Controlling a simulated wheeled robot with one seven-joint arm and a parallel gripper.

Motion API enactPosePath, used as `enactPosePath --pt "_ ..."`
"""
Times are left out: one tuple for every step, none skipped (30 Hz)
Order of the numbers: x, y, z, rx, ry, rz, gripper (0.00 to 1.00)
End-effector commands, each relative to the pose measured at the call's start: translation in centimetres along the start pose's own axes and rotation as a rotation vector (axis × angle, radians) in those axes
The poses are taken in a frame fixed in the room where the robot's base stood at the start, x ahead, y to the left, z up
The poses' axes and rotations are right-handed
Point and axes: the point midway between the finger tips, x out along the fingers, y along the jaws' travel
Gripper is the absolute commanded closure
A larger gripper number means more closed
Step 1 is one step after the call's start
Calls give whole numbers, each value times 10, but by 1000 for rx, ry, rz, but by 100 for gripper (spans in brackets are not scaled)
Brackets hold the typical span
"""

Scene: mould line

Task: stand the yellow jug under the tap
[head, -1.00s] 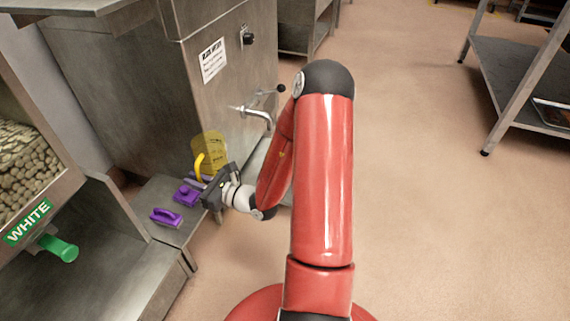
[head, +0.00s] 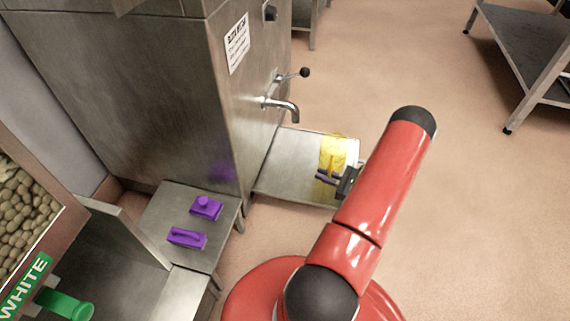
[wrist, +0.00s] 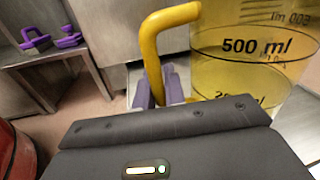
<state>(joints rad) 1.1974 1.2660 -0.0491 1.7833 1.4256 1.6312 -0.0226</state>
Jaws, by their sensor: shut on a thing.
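The yellow jug (head: 337,152) is see-through with a solid yellow handle. In the head view it is over the right part of the steel shelf below the tap (head: 285,107), to the right of the spout and nearer to me. My gripper (head: 330,178) is shut on the jug's handle. In the wrist view the purple fingers are at the handle (wrist: 160,50), and the jug's wall (wrist: 235,65) shows a 500 ml mark. The jug looks upright. I cannot tell whether its base touches the shelf.
The steel shelf (head: 285,168) is bare left of the jug. Two purple tools (head: 187,238) lie on a low steel bench (head: 160,215) at left. A lever (head: 300,73) sticks out above the tap. A bin labelled WHITE (head: 25,287) stands at lower left.

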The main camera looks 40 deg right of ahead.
Motion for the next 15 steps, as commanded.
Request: enactPosePath --pt "17 1 0 -1 -3 6 100" --pt "25 1 0 -1 -3 5 100" --pt "36 1 0 -1 -3 6 100" --pt "44 0 0 -1 -2 4 100" --pt "52 1 0 -1 -2 5 100" --pt "63 1 0 -1 -3 4 100" --pt "72 1 0 -2 -3 5 100" --pt "80 1 0 -2 -2 4 100" --pt "91 1 0 -2 -2 5 100" --pt "98 1 0 -2 -2 4 100" --pt "106 1 0 -2 -3 5 100" --pt "115 0 0 -2 -2 4 100" --pt "121 1 0 -2 -1 3 100" --pt "127 0 0 -2 -1 2 100" --pt "133 0 0 -3 -1 2 100"
